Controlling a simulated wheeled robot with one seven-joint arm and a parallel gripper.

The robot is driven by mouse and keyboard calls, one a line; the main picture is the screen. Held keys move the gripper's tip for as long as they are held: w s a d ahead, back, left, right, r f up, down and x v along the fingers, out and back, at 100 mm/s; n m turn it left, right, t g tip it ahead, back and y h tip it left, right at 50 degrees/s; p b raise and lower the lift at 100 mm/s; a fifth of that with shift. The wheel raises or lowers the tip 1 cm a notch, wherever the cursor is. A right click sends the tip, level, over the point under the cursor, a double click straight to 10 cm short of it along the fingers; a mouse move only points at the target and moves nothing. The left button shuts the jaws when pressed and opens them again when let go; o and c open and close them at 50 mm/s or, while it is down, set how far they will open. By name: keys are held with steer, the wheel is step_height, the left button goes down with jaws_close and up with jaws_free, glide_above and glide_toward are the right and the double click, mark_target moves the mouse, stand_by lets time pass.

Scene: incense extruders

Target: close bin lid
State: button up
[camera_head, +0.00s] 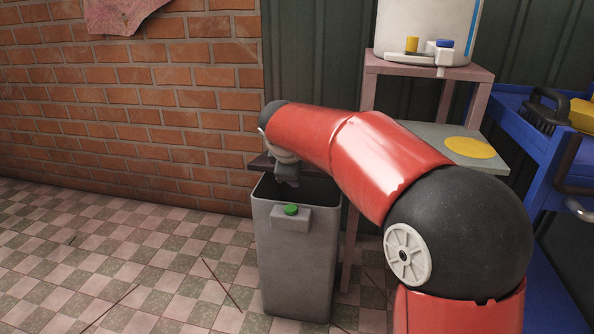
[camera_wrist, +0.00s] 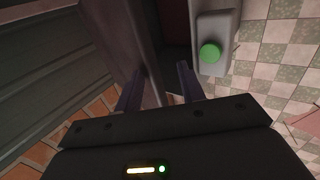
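The grey bin (camera_head: 293,255) stands upright on the tiled floor with its top open and its inside dark. A green button (camera_head: 291,209) sits on a small box on its front; it also shows in the wrist view (camera_wrist: 210,53). The lid (camera_head: 262,162) shows as a dark flap raised at the back of the bin, partly hidden by my arm. My gripper (camera_head: 287,181) is over the bin opening, close to the lid. In the wrist view my gripper (camera_wrist: 158,88) has its fingers apart, with a grey panel edge between them; whether they touch it I cannot tell.
A brick wall (camera_head: 130,110) is behind on the left. A pinkish stand (camera_head: 428,68) with a white machine is behind right, and a blue cart (camera_head: 540,140) is at far right. Thin sticks (camera_head: 222,285) lie on the floor. The floor left of the bin is mostly clear.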

steer(key=s+a+r+b, duration=0.1)
steer(key=s+r, duration=0.1)
steer(key=s, duration=0.5)
steer(key=shift+s+a, duration=0.25)
steer(key=shift+s, duration=0.1)
stand_by(0.7)
